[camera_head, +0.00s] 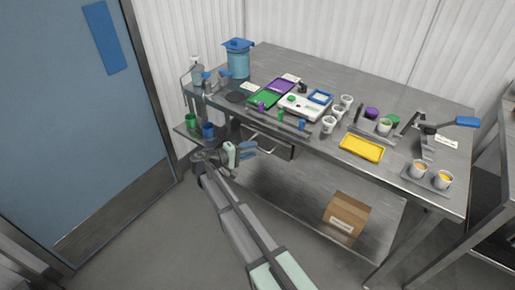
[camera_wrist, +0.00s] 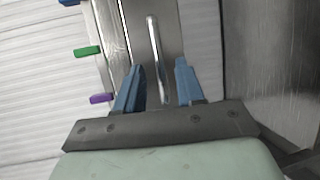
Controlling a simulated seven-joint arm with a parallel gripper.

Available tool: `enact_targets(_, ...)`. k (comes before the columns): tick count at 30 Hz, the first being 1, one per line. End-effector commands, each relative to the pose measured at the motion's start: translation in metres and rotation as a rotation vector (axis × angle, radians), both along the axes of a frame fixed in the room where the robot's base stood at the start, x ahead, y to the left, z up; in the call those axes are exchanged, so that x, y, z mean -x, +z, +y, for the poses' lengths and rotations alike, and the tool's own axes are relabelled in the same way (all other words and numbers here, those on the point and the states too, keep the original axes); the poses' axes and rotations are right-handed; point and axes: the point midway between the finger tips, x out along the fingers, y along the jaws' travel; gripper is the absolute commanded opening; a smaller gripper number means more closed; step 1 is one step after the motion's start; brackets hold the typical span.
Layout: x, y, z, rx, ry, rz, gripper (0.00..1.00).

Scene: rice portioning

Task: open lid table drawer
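The table drawer (camera_head: 284,150) sits under the front edge of the steel table, toward its left half, and looks shut. Its long bar handle (camera_wrist: 153,50) runs nearly upright in the wrist picture. My gripper (camera_head: 250,149) is in front of and just left of the drawer in the head view. In the wrist view its two blue fingers (camera_wrist: 160,68) are apart, and the lower end of the handle shows in the gap between them. Neither finger visibly presses on the handle. I cannot tell how far the handle reaches between the fingers in depth.
The steel table (camera_head: 395,100) carries cups, a yellow tray (camera_head: 361,148), a scale (camera_head: 304,107) and a blue-lidded container (camera_head: 238,60). A small side shelf (camera_head: 190,133) holds green and blue cups. A cardboard box (camera_head: 346,218) stands on the lower shelf. A blue door (camera_head: 75,130) is at left.

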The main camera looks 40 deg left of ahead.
Motion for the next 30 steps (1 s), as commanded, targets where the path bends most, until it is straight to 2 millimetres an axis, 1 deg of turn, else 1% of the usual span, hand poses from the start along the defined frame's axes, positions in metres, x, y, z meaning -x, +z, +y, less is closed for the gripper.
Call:
enact_targets(1, -0.008, -0.002, -0.003, 0.0, -0.001, 0.0, 0.38)
enact_targets(3, -0.016, -0.003, -0.007, 0.0, -0.001, 0.0, 0.38)
enact_targets(9, -0.03, -0.006, -0.012, 0.0, 0.0, -0.001, 0.38)
enact_targets(13, -0.033, -0.006, -0.014, 0.0, 0.0, -0.001, 0.38)
enact_targets(21, -0.033, -0.007, -0.014, 0.0, 0.001, 0.0, 0.37)
enact_targets(30, -0.033, -0.007, -0.014, 0.0, 0.001, 0.0, 0.08)
